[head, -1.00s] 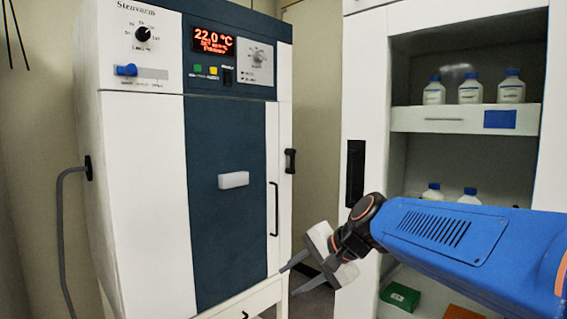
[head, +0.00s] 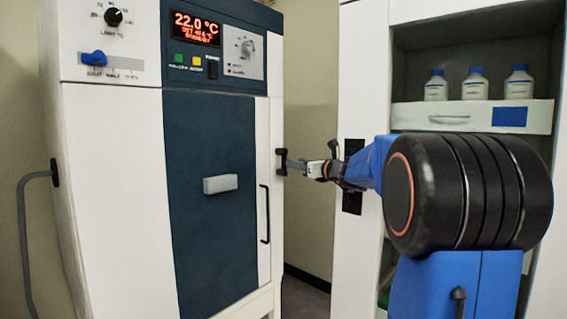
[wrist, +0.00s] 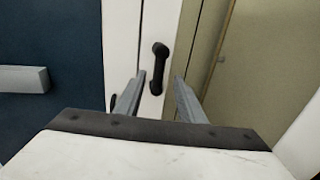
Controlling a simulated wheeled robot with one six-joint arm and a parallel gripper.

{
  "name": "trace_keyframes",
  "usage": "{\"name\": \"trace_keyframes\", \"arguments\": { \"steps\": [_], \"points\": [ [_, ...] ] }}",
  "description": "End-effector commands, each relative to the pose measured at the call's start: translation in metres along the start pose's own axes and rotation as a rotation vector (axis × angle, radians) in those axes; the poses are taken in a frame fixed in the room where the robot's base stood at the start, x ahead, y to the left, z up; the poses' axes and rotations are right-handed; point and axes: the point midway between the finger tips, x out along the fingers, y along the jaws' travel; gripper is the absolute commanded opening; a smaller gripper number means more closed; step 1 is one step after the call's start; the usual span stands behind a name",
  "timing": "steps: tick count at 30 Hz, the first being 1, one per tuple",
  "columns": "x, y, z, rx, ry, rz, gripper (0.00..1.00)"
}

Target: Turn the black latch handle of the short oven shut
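The short oven (head: 105,190) stands at the left, with a dark blue front panel and white sides. Its black latch handle (head: 281,161) sits on the right edge of the front, roughly upright. In the wrist view the latch handle (wrist: 157,72) appears slightly tilted, with its lower end between my two fingers. My gripper (head: 296,164) is open and just right of the handle in the head view. In the wrist view the fingers (wrist: 160,76) are apart on either side of the handle, with no contact visible. The exact depth between fingertips and handle is unclear.
A thin black door handle (head: 265,213) and a light grey block handle (head: 220,184) are on the oven front. A white cabinet (head: 362,110) with bottles (head: 475,84) stands close on the right, behind my arm. A narrow gap separates cabinet and oven.

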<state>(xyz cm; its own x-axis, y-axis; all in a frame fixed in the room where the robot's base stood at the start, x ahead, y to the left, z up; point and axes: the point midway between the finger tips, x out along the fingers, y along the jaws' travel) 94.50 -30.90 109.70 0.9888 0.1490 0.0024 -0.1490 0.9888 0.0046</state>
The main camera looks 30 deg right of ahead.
Motion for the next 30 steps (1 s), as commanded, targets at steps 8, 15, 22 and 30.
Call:
{"name": "trace_keyframes", "arguments": {
  "steps": [8,15,22,30],
  "points": [
    [0.04,0.002,-0.001,-0.002,0.002,0.003,0.36],
    [0.063,0.002,-0.001,-0.004,0.002,0.002,0.36],
    [0.067,0.002,-0.001,-0.005,0.002,0.002,0.36],
    [0.067,0.002,-0.001,-0.005,0.002,0.002,0.02]
  ]
}}
